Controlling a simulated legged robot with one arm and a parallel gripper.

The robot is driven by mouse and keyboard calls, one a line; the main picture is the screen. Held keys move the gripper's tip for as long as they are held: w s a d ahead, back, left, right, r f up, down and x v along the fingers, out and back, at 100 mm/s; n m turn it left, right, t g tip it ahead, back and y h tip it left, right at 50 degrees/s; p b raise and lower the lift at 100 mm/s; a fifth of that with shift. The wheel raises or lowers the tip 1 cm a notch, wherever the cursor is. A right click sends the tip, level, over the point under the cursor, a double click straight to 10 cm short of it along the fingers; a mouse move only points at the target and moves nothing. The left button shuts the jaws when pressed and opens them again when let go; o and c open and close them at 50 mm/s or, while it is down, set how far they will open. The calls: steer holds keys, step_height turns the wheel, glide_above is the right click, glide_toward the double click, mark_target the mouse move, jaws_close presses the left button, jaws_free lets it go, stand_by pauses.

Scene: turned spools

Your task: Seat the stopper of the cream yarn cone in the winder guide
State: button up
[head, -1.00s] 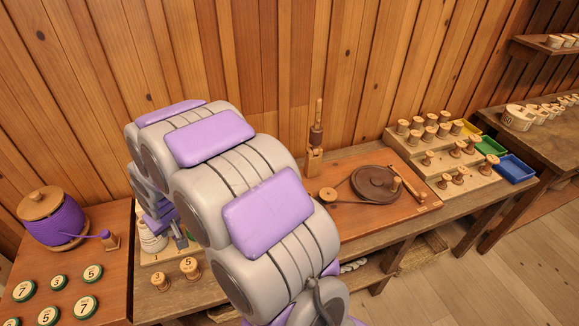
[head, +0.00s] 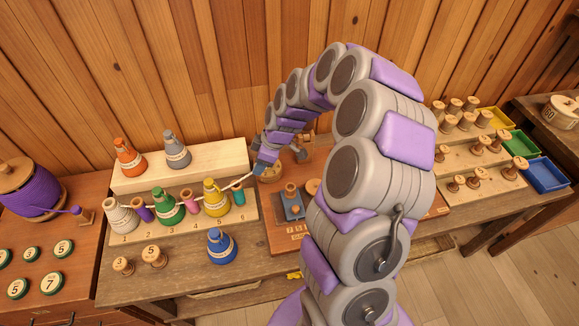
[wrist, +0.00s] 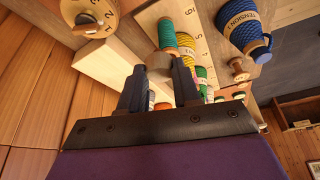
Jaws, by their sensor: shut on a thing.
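The cream yarn cone (head: 121,216) stands at the left end of the numbered rack in the head view. My gripper (head: 258,171) is at the right end of that rack, above the work board. In the wrist view its two dark fingers (wrist: 160,85) are shut on a small pale, round-ended piece, which I take to be the stopper (wrist: 160,64). A pale strand runs leftward from the gripper, over the yellow cone's side of the rack. I cannot tell for certain which fitting is the winder guide; my arm hides part of the board.
The rack (head: 188,233) also holds green (head: 166,208) and yellow cones (head: 215,200) and small spools. Orange (head: 128,160) and grey cones (head: 176,152) stand behind. A blue cone (head: 220,247) stands in front. A numbered wooden dial (wrist: 90,16) is near the gripper. Coloured trays (head: 520,143) are right.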

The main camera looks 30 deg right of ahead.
steer(key=s+d+f+n+g, duration=0.1)
steer(key=d+f+n, duration=0.1)
steer(key=d, duration=0.1)
steer(key=s+d+f+n+g, duration=0.1)
steer(key=d+f+n, duration=0.2)
steer(key=s+d+f+n+y+b, duration=0.1)
steer(key=d+f+n, duration=0.1)
steer(key=d, duration=0.2)
steer(key=shift+f+g, duration=0.3)
steer(key=shift+g, duration=0.1)
steer(key=shift+s+f, duration=0.1)
steer(key=shift+f, duration=0.25)
steer(key=shift+a+f+b, duration=0.1)
steer(key=shift+a+b, duration=0.05)
steer(key=shift+b, duration=0.2)
steer(key=shift+a, duration=0.75)
steer(key=shift+d+b, duration=0.35)
steer(key=shift+d, duration=0.65)
steer(key=shift+a, duration=0.55)
steer(key=shift+d+f+b, duration=0.3)
steer(key=shift+d, duration=0.15)
steer(key=shift+a+r, duration=0.3)
steer(key=shift+r, duration=0.25)
